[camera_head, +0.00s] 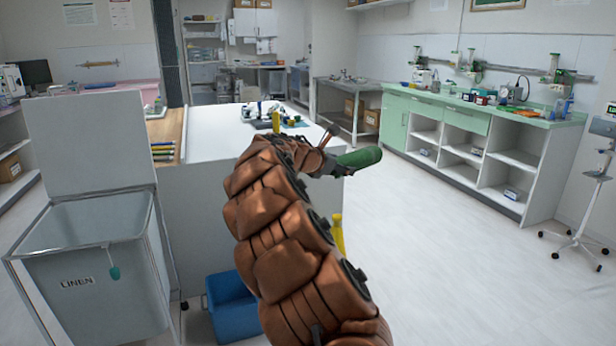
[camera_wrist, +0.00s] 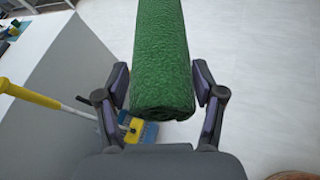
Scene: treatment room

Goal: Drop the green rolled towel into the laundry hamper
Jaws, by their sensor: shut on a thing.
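The green rolled towel (camera_head: 360,158) is held in my gripper (camera_head: 334,163), in the air to the right of the white counter's end. In the wrist view the towel (camera_wrist: 162,60) lies between the two fingers of my gripper (camera_wrist: 164,92), which are shut on it near one end. The laundry hamper (camera_head: 100,230), a grey bin marked LINEN, stands at the lower left with its lid (camera_head: 90,142) raised. Its opening faces up and looks clear, though its bottom is hidden. My gripper is well to the right of the hamper. My arm hides part of the counter.
A blue bin (camera_head: 232,308) stands on the floor right of the hamper. A yellow-handled mop or brush (camera_wrist: 135,128) leans near the counter's end (camera_head: 205,205). The white counter top (camera_head: 215,132) carries small items. The floor (camera_head: 430,260) at right is open.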

